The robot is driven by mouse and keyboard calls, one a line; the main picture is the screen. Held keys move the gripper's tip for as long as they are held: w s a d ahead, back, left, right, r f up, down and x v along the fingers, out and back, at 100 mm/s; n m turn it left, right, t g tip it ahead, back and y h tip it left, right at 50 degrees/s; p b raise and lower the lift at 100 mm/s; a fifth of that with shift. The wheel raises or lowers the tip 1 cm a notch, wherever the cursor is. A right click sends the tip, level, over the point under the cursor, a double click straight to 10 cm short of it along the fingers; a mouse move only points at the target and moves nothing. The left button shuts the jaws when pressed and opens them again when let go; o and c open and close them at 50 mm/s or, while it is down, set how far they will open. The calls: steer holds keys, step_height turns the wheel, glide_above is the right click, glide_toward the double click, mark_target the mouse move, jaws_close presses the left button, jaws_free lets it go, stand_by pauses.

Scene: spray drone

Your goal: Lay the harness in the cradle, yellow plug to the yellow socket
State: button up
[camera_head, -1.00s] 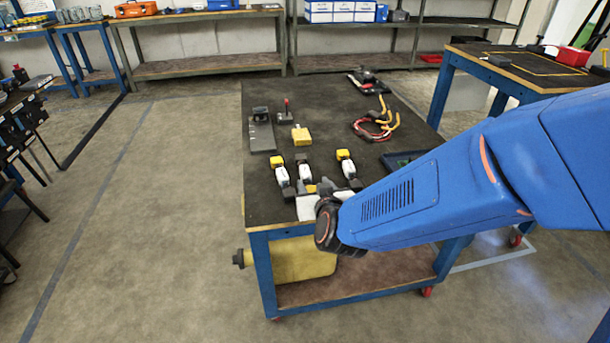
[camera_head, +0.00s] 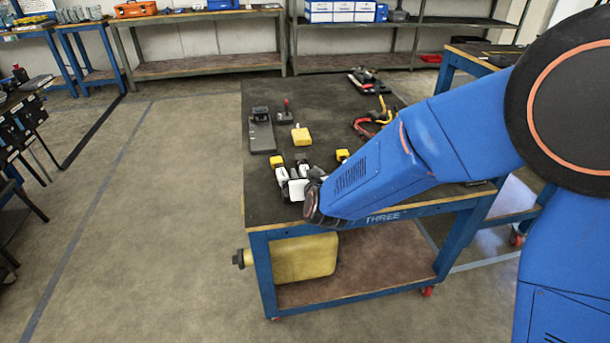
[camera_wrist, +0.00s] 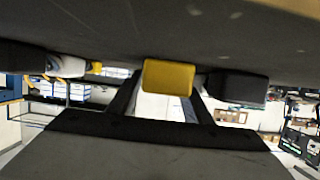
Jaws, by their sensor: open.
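A bundle of red and yellow cable (camera_head: 368,124), which looks like the harness, lies at the right of the dark table; my arm covers part of it. My gripper (camera_head: 298,181) is open, low over the near edge of the table, to the left of and nearer than the cables. In the wrist view, a yellow block (camera_wrist: 168,78) shows between my open fingers (camera_wrist: 164,92); I cannot tell whether they touch it. Yellow-ended pieces (camera_head: 277,161) (camera_head: 342,156) stand near the gripper. I cannot make out which part is the cradle or the yellow socket.
The table (camera_head: 262,205) also holds a yellow box (camera_head: 300,135), a grey-black device (camera_head: 261,137), a small joystick-like piece (camera_head: 285,114) and a dark tool (camera_head: 368,82) at the back. A yellow tank (camera_head: 300,258) lies on the lower shelf.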

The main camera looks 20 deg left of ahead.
steer(key=shift+w+a+f, duration=0.25)
steer(key=shift+w+a, duration=0.1)
steer(key=shift+w, duration=0.15)
jaws_close()
steer(key=shift+r, duration=0.15)
